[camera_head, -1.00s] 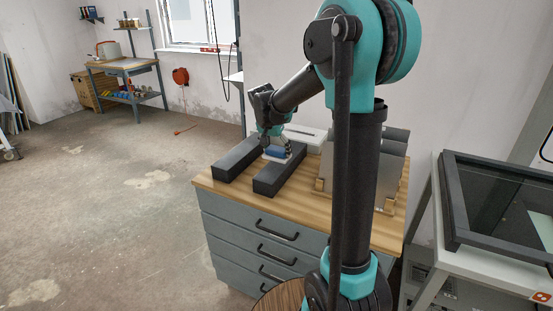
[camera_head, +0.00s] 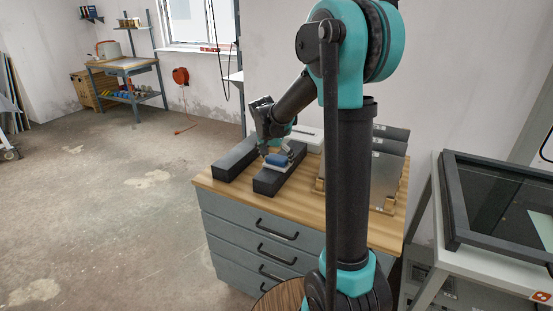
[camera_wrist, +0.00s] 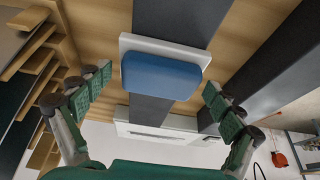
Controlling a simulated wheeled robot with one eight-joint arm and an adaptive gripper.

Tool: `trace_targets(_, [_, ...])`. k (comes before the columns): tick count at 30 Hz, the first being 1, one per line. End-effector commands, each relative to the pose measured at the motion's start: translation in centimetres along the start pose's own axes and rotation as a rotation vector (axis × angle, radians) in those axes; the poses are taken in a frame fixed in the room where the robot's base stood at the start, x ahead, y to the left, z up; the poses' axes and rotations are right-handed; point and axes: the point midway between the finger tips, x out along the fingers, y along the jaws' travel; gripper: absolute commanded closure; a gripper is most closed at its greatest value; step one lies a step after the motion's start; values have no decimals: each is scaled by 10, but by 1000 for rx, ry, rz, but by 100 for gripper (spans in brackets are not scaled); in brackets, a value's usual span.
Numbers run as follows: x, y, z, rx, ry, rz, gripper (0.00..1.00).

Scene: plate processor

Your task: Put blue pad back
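The blue pad (camera_head: 279,158) has a white base and rests on the right-hand dark block (camera_head: 266,183) on the wooden-topped cabinet. In the wrist view, the blue pad (camera_wrist: 160,75) lies across a dark bar, with its white base showing around it. My gripper (camera_head: 282,148) is just above and around the pad in the head view. In the wrist view, the green fingers of my gripper (camera_wrist: 158,90) are spread apart on either side, with gaps between them and the pad. The far side of the pad is partly hidden by the fingers in the head view.
A second dark block (camera_head: 234,158) lies to the left. A white flat box (camera_head: 308,137) is behind. Grey plates (camera_head: 388,160) stand in a wooden rack on the right of the cabinet top (camera_head: 240,193). A dark-framed machine (camera_head: 500,200) stands further right.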

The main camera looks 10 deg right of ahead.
Motion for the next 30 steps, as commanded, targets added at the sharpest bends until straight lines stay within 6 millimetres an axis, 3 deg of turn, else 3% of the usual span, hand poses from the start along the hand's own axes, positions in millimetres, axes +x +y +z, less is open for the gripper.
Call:
trace_targets(7, [-1,0,0,0,0,0,7])
trace_targets(11, [-12,0,-1,-1,0,0,7])
trace_targets(24, [-96,0,0,-1,0,0,7])
trace_targets(30, [-118,0,-1,-1,0,0,7])
